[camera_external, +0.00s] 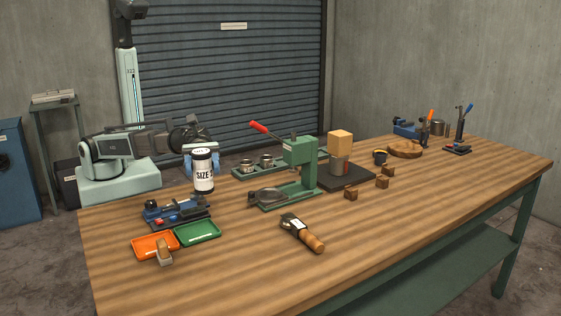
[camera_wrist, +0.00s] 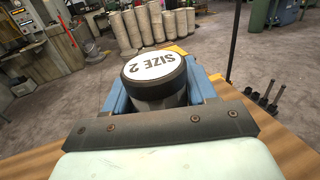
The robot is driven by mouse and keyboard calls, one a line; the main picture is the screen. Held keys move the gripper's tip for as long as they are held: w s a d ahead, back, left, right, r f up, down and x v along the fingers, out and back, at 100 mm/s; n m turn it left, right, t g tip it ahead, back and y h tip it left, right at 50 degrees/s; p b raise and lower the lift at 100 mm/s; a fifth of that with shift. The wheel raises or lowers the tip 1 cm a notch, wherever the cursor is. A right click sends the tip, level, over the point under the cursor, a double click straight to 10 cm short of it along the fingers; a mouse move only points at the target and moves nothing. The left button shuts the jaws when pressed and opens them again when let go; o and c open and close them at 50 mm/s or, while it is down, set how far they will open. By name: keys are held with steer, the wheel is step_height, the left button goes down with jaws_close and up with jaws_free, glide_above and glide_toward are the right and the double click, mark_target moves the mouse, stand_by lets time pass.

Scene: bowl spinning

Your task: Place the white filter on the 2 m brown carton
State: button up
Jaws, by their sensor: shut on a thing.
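No carton marked 2 m is visible. A tan block (camera_external: 340,143) sits on a grey cylinder on a black plate, and small brown cubes (camera_external: 350,194) lie to its right.
A green press (camera_external: 300,155) with a red lever stands right of the white cylinder. A blue vise-like tool (camera_external: 175,213), an orange tray (camera_external: 155,245) and a green tray (camera_external: 197,234) lie in front. A wood-handled tool (camera_external: 302,232) lies mid-table. The right front is clear.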

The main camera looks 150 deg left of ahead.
step_height(320, 180, up, 14)
steer(key=a+n+t+y, duration=0.1)
steer(key=a+n+y, duration=0.3)
steer(key=a, duration=1.5)
steer(key=n+g+y, duration=0.3)
steer(key=n+y, duration=0.3)
steer(key=y, duration=0.5)
glide_above(345, 133)
steer(key=shift+w+d+f, duration=0.1)
steer(key=shift+f, duration=3.7)
steer(key=shift+w+d+f, duration=0.1)
steer(key=shift+f, duration=3.65)
steer(key=o, duration=1.1)
steer(key=shift+f, duration=0.1)
